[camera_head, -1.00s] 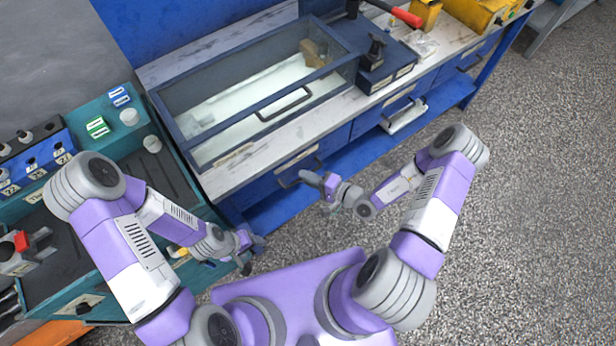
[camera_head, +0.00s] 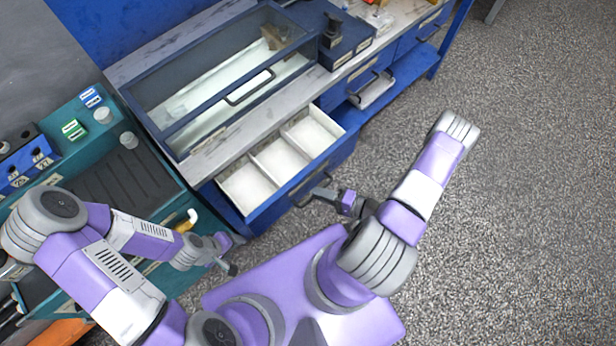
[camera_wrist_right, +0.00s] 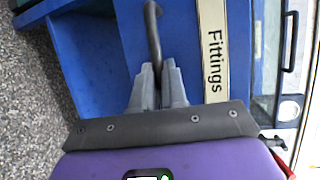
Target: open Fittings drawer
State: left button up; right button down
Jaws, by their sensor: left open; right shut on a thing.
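The Fittings drawer (camera_head: 262,214) is blue and stands pulled out of the bench in the head view. Its white inside shows several-part compartments (camera_head: 281,161) that look empty. The "Fittings" label (camera_wrist_right: 215,52) is on its front in the right wrist view. My right gripper (camera_wrist_right: 159,88) is shut on the dark drawer handle (camera_wrist_right: 153,32); in the head view the right gripper (camera_head: 326,194) is at the drawer front. My left gripper (camera_head: 232,257) is open and empty, low on the left, apart from the drawer.
A glass-topped case (camera_head: 225,85) stands on the bench above the drawer. A second drawer with a handle (camera_head: 374,90) is further right. A teal tool cart (camera_head: 120,180) is on the left. Grey floor (camera_head: 520,200) is clear on the right.

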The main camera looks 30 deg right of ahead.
jog(key=shift+s+d, duration=0.3)
jog(key=shift+s, duration=0.65)
jog(key=c, duration=1.2)
grip_release()
jog(key=p+v, duration=0.1)
jog(key=v, duration=0.6)
jog(key=shift+s+d+r, duration=0.1)
jog(key=shift+s+d, duration=0.05)
jog(key=shift+s, duration=0.05)
